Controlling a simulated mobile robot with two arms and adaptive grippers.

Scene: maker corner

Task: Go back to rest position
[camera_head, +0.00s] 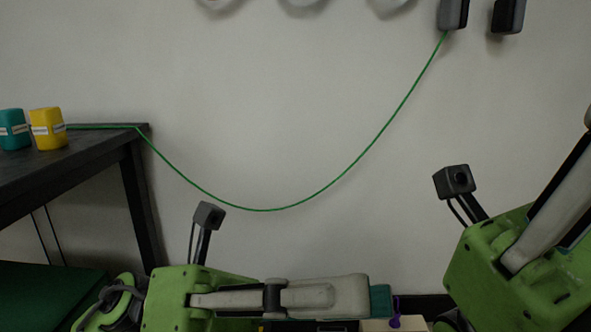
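My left gripper (378,301) is at the bottom middle, with its green body at the lower left and its pale finger lying level to the right. A teal piece shows at the finger's end. Only one finger shows clearly, so its opening cannot be judged. My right gripper (566,190) is at the right edge, its green body low and a pale finger slanting up and out of the picture. Its fingertips are cut off or hidden.
A dark table (85,152) at the left bears a teal container (13,130) and a yellow container (48,129). A green strand (265,210) sags from the tabletop to a dark wall fitting (453,13). Small purple (395,316) and beige (392,325) items show at the bottom edge.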

